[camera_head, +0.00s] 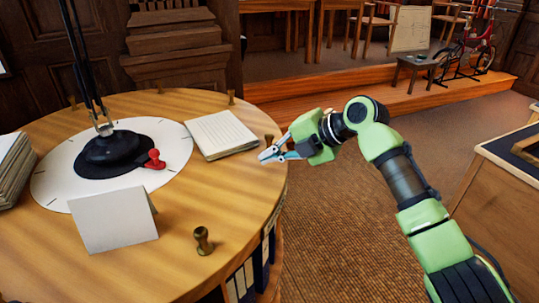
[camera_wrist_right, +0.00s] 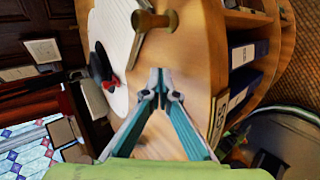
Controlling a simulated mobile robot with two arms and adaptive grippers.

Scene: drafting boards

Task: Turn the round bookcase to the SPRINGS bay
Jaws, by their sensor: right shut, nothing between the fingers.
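The round bookcase (camera_head: 185,245) has a light wooden top with several turned brass-brown pegs along its rim. One peg (camera_head: 203,240) stands at the near right, and another (camera_head: 269,141) stands just behind my right gripper (camera_head: 266,154). In the right wrist view a peg (camera_wrist_right: 152,20) shows large, ahead of my gripper's tips (camera_wrist_right: 159,78) and apart from them. My right gripper is shut and empty over the right rim. Binders (camera_wrist_right: 242,56) stand in the bays below; I cannot read their labels surely, so the SPRINGS bay is not identified. My left gripper is out of view.
On the top are a white disc (camera_head: 52,183) with tick marks, a black base (camera_head: 108,150), a red knob (camera_head: 154,159), a folded card (camera_head: 113,219) and papers (camera_head: 220,134). A wooden desk (camera_head: 500,190) stands right. Carpet between is clear.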

